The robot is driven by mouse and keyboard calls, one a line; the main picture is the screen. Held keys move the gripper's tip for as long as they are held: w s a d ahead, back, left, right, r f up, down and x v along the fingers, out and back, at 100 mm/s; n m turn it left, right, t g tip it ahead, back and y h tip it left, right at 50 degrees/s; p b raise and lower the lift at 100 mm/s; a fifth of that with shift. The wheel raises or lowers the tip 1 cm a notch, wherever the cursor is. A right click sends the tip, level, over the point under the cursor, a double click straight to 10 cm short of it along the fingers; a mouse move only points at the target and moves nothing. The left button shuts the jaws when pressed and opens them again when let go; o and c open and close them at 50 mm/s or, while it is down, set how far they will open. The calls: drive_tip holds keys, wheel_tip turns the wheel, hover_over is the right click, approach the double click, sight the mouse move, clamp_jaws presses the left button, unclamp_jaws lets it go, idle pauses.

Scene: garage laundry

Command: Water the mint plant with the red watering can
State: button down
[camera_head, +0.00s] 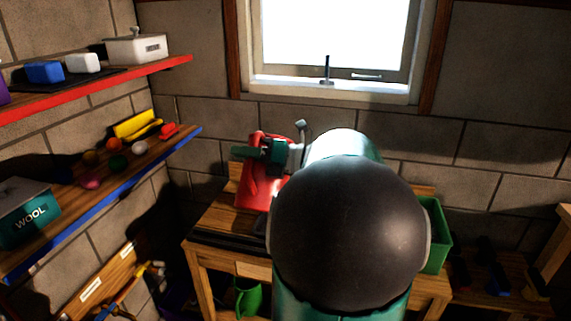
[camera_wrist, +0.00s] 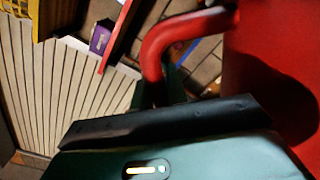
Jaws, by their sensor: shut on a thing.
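The red watering can (camera_head: 258,190) is at the left part of the wooden table, left of my arm in the head view. My gripper (camera_head: 264,151) is at its upper part. In the wrist view, the can's curved red handle (camera_wrist: 185,38) passes into my gripper (camera_wrist: 168,88), which is shut on it. The can's red body (camera_wrist: 275,65) fills the right side there. I cannot tell whether the can's base touches the table. My arm hides the table's middle. I see no mint leaves in either view.
A green box (camera_head: 438,240) stands at the table's right end. A green jug-like object (camera_head: 248,297) sits below the tabletop (camera_head: 218,222). Shelves (camera_head: 160,145) with small objects line the left wall. A window (camera_head: 335,50) is behind the table.

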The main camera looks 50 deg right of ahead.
drive_tip(key=shift+r, duration=0.2)
drive_tip(key=shift+w+d+r+m, duration=0.15)
drive_tip(key=shift+d+r+m, duration=0.15)
drive_tip(key=shift+r, duration=0.25)
drive_tip(key=shift+w+d+r+m, duration=0.1)
drive_tip(key=shift+d+r+m, duration=0.15)
drive_tip(key=shift+r, duration=0.3)
drive_tip(key=shift+d, duration=0.1)
idle(1.1)
drive_tip(key=shift+w+d+r+m, duration=0.2)
drive_tip(key=shift+d+r+m, duration=0.15)
drive_tip(key=shift+r, duration=0.25)
drive_tip(key=shift+w+d+r+m, duration=0.2)
drive_tip(key=shift+d+r, duration=0.1)
drive_tip(key=shift+r, duration=0.3)
idle(0.6)
drive_tip(key=shift+w+d+r+m, duration=0.15)
drive_tip(key=shift+d+r+m, duration=0.1)
drive_tip(key=shift+d+r, duration=0.25)
drive_tip(key=shift+w+d+r+m, duration=0.1)
drive_tip(key=shift+d+r+m, duration=0.2)
drive_tip(key=shift+r, duration=0.3)
idle(0.8)
